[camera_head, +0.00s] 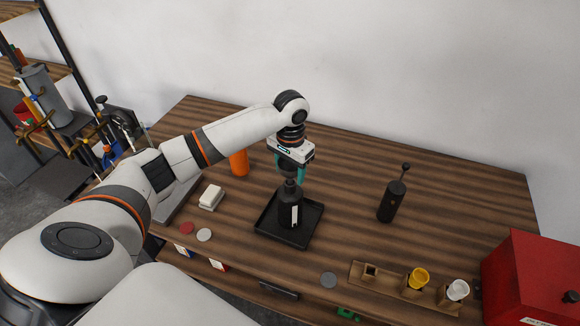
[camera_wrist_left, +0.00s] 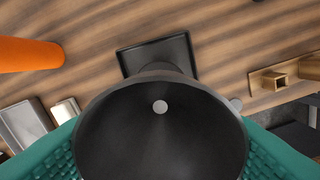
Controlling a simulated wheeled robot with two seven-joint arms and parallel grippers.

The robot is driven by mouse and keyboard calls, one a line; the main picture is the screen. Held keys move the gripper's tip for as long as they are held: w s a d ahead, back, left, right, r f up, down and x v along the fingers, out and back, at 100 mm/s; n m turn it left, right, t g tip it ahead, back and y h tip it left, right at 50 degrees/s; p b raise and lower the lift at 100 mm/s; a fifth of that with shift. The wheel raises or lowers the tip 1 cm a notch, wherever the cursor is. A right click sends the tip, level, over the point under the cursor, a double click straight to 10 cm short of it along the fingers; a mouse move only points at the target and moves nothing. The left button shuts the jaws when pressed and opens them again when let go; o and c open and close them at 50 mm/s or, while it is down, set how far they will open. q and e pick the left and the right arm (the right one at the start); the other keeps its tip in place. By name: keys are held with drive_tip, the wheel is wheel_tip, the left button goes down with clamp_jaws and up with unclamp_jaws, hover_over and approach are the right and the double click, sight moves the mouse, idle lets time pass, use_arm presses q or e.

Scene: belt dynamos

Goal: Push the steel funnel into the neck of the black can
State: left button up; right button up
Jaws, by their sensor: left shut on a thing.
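The black can (camera_head: 285,212), with a white label, stands upright on a black square tray (camera_head: 306,232); the tray also shows in the left wrist view (camera_wrist_left: 128,62). My left gripper (camera_head: 291,173) points down above the can, its teal fingers shut on the steel funnel. In the left wrist view I look into the funnel's wide dark bowl (camera_wrist_left: 160,145), with a pale round hole at its middle and a teal finger on each side. The funnel hides most of the can there. The funnel is over the can's top; I cannot tell whether its spout is inside the neck. My right gripper is out of view.
An orange cylinder (camera_head: 239,162) and a white block (camera_head: 211,196) stand left of the tray. A dark bottle with a knobbed top (camera_head: 388,207) stands to the right. A wooden holder with cups (camera_head: 390,281) and a red box (camera_head: 530,280) are at the front right.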

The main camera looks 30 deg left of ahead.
use_arm(q)
drive_tip(key=shift+f, duration=0.9)
drive_tip(key=o, duration=1.1)
drive_tip(key=shift+o, duration=0.2)
wheel_tip(320, 180, up, 11)
drive_tip(key=b, duration=0.3)
drive_tip(key=shift+r, duration=0.5)
drive_tip(key=shift+f, duration=0.1)
